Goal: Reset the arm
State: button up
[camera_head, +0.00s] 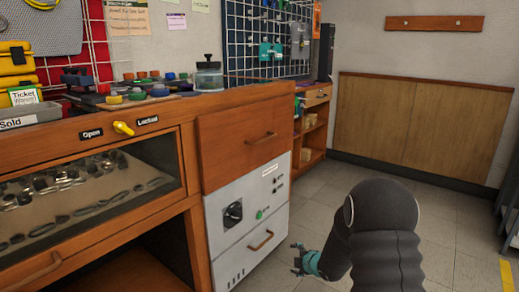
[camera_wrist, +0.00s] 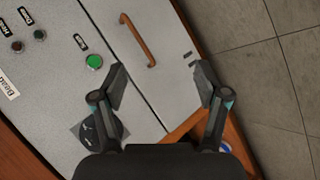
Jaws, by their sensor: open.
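My gripper (camera_wrist: 160,88) is open and empty in the wrist view, its two fingers spread apart in front of a grey panel. In the head view my gripper (camera_head: 299,260) shows small at the end of my dark arm, to the right of the grey machine (camera_head: 222,255). My arm (camera_head: 385,235) is bent and reaches down at the lower right. The wrist view shows a green button (camera_wrist: 94,61) and a brown handle (camera_wrist: 138,40) on the panel. Whether the fingers touch the panel cannot be told.
A wooden counter (camera_head: 250,97) with a drawer (camera_head: 245,140) and a glass-fronted case (camera_head: 85,195) fills the left. A black knob (camera_head: 233,214) sits on the grey machine. A shelf unit (camera_head: 312,125) stands behind.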

jog(key=s+d+r+m+g+h+p, duration=0.2)
jog(key=s+d+r+m+g+h, duration=0.15)
jog(key=s+r+m, duration=0.5)
jog(key=s+d+r+m+g+h+p, duration=0.1)
jog(key=s+d+r+m+g+h, duration=0.35)
jog(key=s, duration=0.65)
jog(key=s+a+r+m+t+y+p, duration=0.1)
jog(key=s+a+r+m+y+p, duration=0.1)
jog(key=s+r, duration=0.9)
jog(key=s+a+r+m+t+y+p, duration=0.1)
jog(key=s+a+r+m+t+p, duration=0.1)
jog(key=s+r, duration=0.9)
jog(key=a+r+m+p, duration=0.1)
jog(key=m+p, duration=0.1)
jog(key=p, duration=0.1)
jog(key=shift+s+r+m+t+y, duration=0.3)
jog(key=shift+r+m+y, duration=0.1)
